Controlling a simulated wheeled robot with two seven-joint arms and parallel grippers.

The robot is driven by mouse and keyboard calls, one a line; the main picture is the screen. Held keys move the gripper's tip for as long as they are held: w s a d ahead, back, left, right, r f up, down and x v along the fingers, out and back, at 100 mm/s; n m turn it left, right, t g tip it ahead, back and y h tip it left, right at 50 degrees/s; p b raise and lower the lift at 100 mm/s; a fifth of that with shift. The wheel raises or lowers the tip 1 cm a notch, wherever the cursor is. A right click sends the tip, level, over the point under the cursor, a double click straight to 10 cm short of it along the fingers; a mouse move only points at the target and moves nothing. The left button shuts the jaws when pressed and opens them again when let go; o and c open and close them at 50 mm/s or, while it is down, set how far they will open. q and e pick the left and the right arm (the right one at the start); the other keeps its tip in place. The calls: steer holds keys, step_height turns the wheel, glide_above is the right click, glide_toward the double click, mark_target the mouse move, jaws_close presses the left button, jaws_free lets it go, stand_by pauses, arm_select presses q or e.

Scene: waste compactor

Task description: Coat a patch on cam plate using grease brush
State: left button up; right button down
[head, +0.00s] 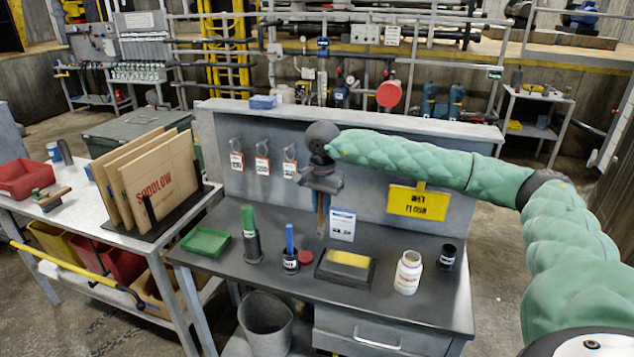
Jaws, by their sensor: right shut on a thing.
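My right gripper (322,183) is above the grey workbench, pointing down. It is shut on a thin upright tool (323,215) with brown and blue parts, which looks like the grease brush. Its lower end hangs just left of a small white-and-blue card and behind a dark flat block with a yellow top (349,259), possibly the cam plate. The brush tip looks apart from the block. The jaws hide the tool's upper part. My left gripper is out of view.
On the workbench (410,311) stand a green tray (206,241), a dark holder with a green handle (250,241), a black cup with a blue handle (290,259), a red lid (305,257), a white jar (408,272) and a black pot (447,257). The front right is clear.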

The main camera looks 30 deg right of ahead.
steer(key=shift+w+d+r+m, duration=0.35)
steer(key=shift+d+r, duration=0.25)
steer(key=shift+r, duration=0.2)
arm_select(q)
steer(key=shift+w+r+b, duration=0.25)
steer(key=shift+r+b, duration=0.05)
steer(key=shift+b, duration=0.05)
arm_select(e)
step_height(320, 180, down, 5)
steer(key=shift+r, duration=0.1)
